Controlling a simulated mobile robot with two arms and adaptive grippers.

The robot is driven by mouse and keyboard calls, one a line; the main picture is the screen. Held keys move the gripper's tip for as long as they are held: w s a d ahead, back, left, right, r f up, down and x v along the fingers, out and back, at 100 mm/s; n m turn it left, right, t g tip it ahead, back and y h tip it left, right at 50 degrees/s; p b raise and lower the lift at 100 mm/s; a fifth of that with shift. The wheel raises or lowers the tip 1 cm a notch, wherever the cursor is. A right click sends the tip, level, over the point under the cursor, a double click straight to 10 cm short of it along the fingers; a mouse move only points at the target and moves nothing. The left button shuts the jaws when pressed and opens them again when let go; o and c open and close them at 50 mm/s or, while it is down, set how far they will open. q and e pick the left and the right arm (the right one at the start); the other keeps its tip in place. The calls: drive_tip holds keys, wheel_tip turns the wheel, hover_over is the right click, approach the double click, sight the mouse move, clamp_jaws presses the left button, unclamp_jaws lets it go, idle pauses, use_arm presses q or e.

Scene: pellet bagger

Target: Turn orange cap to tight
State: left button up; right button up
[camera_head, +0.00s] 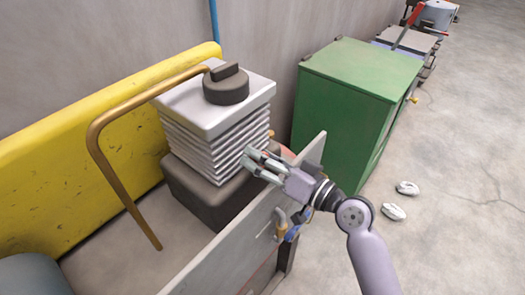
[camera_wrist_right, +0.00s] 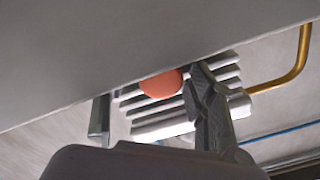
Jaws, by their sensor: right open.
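The orange cap (camera_wrist_right: 160,84) shows in the right wrist view as a round disc in front of the ribbed grey body (camera_wrist_right: 165,124), partly cut off by the grey panel (camera_wrist_right: 130,40). In the head view only a small reddish-orange bit (camera_head: 288,152) shows behind my right gripper (camera_head: 250,163). My right gripper is open and empty, beside the lower part of the ribbed body (camera_head: 210,139) and above the panel (camera_head: 235,245). Its two fingers (camera_wrist_right: 155,115) point toward the cap in the wrist view, with the cap apart from them. My left gripper is not in view.
A black knob (camera_head: 226,88) sits on the ribbed body's top. A bent brown pipe (camera_head: 100,160) and a yellow wall (camera_head: 60,150) stand left. A green cabinet (camera_head: 345,100) is behind. Two white objects (camera_head: 400,200) lie on the open floor at right.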

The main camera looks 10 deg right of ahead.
sight(247, 115)
wheel_tip(247, 115, up, 10)
drive_tip(key=shift+f, duration=0.1)
idle(0.5)
